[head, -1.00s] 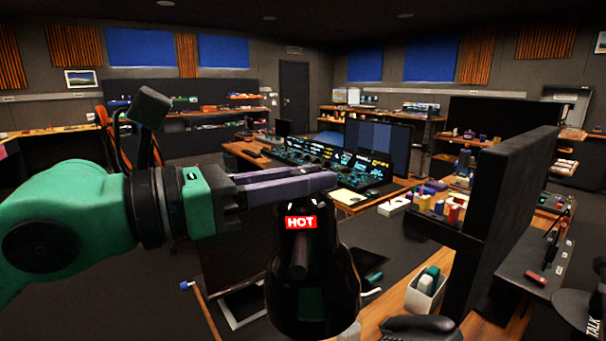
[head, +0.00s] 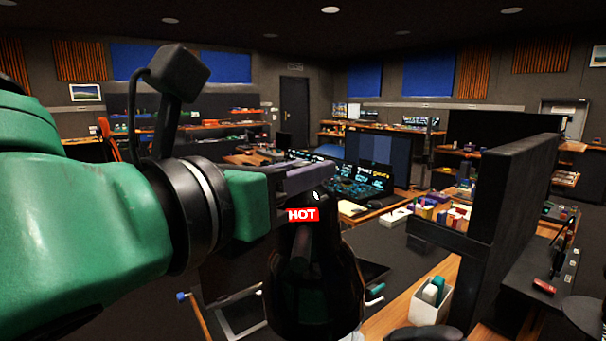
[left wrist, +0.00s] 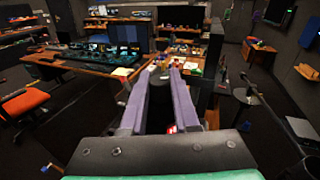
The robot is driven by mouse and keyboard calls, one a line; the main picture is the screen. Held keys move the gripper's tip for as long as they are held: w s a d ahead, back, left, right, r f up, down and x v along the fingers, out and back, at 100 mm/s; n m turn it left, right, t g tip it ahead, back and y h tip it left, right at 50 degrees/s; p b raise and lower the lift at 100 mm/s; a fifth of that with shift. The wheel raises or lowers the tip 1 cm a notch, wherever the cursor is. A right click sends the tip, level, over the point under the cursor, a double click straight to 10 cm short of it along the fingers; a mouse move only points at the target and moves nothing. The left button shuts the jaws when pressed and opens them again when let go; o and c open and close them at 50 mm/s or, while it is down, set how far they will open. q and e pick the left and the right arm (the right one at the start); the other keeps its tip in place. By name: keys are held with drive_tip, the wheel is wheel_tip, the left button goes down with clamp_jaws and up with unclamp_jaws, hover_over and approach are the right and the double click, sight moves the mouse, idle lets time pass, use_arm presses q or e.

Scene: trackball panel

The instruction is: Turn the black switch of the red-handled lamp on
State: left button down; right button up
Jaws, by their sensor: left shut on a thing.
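A black lamp (head: 318,290) with a red HOT label (head: 302,214) stands low in the middle of the head view. My left gripper (head: 318,176), with purple fingers, is at the top of it, just above the label. In the left wrist view, my left gripper (left wrist: 163,66) has a black part of the lamp (left wrist: 159,95) between its fingers, and a bit of red shows near the finger bases. The gripper is shut on this part. I cannot make out the switch or a red handle. My right gripper is not in view.
A desk with a lit console (head: 350,185) is behind. A dark upright panel (head: 512,215) stands to the right. A white holder (head: 430,302) with green items is right of the lamp. Colored blocks (head: 450,212) lie beyond it. Open floor shows between the desks.

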use_arm(q)
drive_tip(key=shift+f, duration=0.1)
drive_tip(key=c, duration=0.7)
unclamp_jaws()
drive_tip(key=shift+o, duration=0.2)
drive_tip(key=shift+s+a, duration=0.1)
drive_tip(key=b+v, duration=0.3)
drive_tip(key=v, duration=1.1)
drive_tip(key=shift+s+a, duration=0.1)
drive_tip(key=shift+s, duration=0.05)
